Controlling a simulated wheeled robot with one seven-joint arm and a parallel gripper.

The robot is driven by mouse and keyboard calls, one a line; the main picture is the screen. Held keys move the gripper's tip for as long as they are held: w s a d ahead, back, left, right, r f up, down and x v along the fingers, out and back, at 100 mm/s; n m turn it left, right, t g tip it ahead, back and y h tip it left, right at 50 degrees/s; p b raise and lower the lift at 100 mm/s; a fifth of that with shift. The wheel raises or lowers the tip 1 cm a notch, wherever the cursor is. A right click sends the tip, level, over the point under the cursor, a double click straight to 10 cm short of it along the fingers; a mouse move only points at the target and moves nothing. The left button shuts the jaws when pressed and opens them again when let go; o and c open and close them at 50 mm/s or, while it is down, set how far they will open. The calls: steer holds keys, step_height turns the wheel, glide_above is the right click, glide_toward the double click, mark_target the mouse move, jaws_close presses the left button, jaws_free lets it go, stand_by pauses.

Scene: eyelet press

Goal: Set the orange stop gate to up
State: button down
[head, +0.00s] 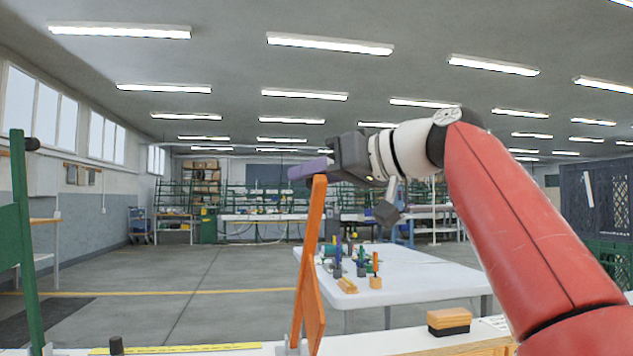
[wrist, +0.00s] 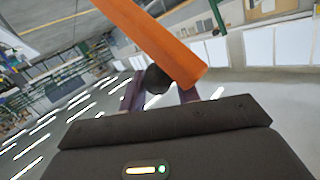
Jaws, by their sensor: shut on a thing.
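The orange stop gate (head: 312,260) stands nearly upright in the head view, its top leaning slightly right. Its foot is in a light bracket (head: 292,347) at the bench's edge. My gripper (head: 311,169) is at the top of the gate, its purple fingers level with the upper end. In the wrist view the orange gate (wrist: 160,42) runs across the top, and a dark round knob (wrist: 157,79) at its end sits between the purple fingers of my gripper (wrist: 160,94). The fingers are shut on this knob. In the head view the knob is hidden.
A green post (head: 22,240) with a dark knob stands at the far left. An orange-and-black block (head: 449,321) and a yellow strip (head: 175,348) lie on the near bench. A white table (head: 430,270) with small coloured parts stands behind. The floor at left is clear.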

steer(key=shift+w+f, duration=0.25)
steer(key=c, duration=1.2)
jaws_free()
steer(key=shift+w, duration=0.15)
steer(key=shift+o, duration=0.2)
steer(key=v, duration=0.7)
steer(key=shift+s+d+b, duration=0.25)
steer(key=shift+b, duration=0.15)
steer(key=shift+r, duration=0.1)
